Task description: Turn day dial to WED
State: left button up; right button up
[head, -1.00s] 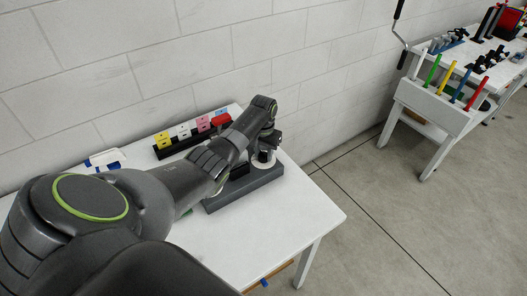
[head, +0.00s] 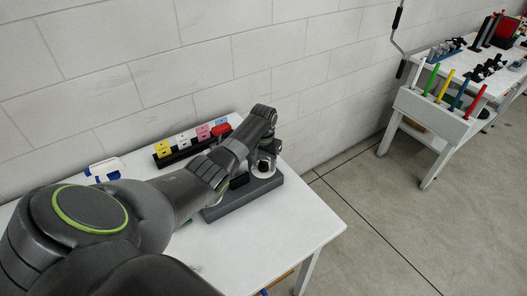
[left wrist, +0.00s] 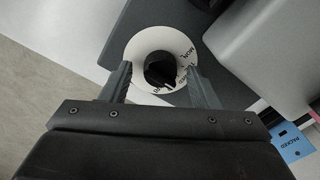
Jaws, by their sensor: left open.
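The day dial is a white disc (left wrist: 135,50) with dark lettering and a black knob (left wrist: 160,69) at its middle. It sits on a dark grey base (head: 240,199) on the white table. My left gripper (left wrist: 160,78) is open in the left wrist view, its two fingers on either side of the knob, apart from it. The lettering is mostly too small or covered to read; "MON" seems to show at the upper right of the disc. In the head view my left arm hides much of the dial. My right gripper is not in view.
A black rack with yellow, white, pink, blue and red blocks (head: 163,148) stands behind the base, near the wall. A white and blue item (head: 105,170) lies to its left. A second white table (head: 440,125) with colored sticks stands far right. The front right tabletop is clear.

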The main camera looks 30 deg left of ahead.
pick_arm(q)
notch_tip(320, 180, up, 13)
jog(key=b, duration=0.2)
notch_tip(320, 180, up, 4)
jog(key=p, duration=0.2)
send_over(264, 162)
jog(key=shift+s+r, duration=0.1)
jog(key=shift+r, duration=0.1)
